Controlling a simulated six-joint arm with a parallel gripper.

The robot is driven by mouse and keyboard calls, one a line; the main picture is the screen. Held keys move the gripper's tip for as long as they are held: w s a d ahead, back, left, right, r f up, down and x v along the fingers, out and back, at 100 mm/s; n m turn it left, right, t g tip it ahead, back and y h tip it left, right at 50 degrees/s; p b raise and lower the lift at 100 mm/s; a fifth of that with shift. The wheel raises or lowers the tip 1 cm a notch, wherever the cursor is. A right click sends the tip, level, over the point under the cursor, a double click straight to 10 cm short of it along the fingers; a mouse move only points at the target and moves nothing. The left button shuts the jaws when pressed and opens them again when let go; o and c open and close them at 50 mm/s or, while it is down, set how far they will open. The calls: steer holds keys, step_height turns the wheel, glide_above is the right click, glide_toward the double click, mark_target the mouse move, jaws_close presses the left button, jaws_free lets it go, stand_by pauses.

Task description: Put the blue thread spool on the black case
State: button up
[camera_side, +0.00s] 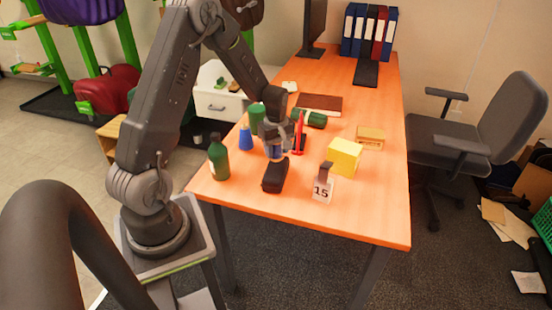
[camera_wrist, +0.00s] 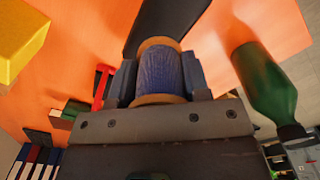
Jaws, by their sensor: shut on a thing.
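The blue thread spool (camera_wrist: 160,72) with tan ends is held between the two fingers of my gripper (camera_wrist: 160,78) in the wrist view. In the side view my gripper (camera_side: 277,150) is shut on the spool (camera_side: 277,153), which is small and partly covered by the fingers. The black case (camera_side: 275,176) lies on the orange table just below and in front of the gripper. In the wrist view the case (camera_wrist: 150,22) shows beyond the spool. I cannot tell whether the spool touches the case.
A green bottle (camera_side: 218,160) and a blue cone-shaped bottle (camera_side: 245,138) stand left of the case. A number 15 sign (camera_side: 322,188) and a yellow cube (camera_side: 344,156) stand to the right. A red object (camera_side: 299,136) is close behind. The table's right front (camera_side: 380,215) is clear.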

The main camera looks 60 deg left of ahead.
mark_target(276, 159)
steer(key=shift+f, duration=1.9)
steer(key=shift+f, duration=0.15)
steer(key=o, duration=0.9)
step_height(276, 159, up, 12)
steer(key=shift+r, duration=0.1)
steer(key=s+d+r+m+t, duration=0.1)
steer(key=s+d+r+m, duration=0.1)
steer(key=d+r+m, duration=0.45)
steer(key=s+d+r+m+t, duration=0.1)
steer(key=s+d+r+m, duration=0.2)
steer(key=s+d, duration=0.1)
steer(key=s+d+r+m+t, duration=0.2)
steer(key=s+d+r+m, duration=0.1)
steer(key=d, duration=0.4)
steer(key=s+d+r+m+t, duration=0.1)
steer(key=s+d+r+m, duration=0.2)
steer(key=s+d+m, duration=0.2)
steer(key=shift+s+d+r+m+t, duration=0.15)
steer(key=shift+s+d, duration=0.05)
steer(key=shift+s, duration=0.45)
steer(key=shift+s+d+r+m+t, duration=0.1)
steer(key=shift+s+d+r+t, duration=0.1)
steer(key=shift+s, duration=0.4)
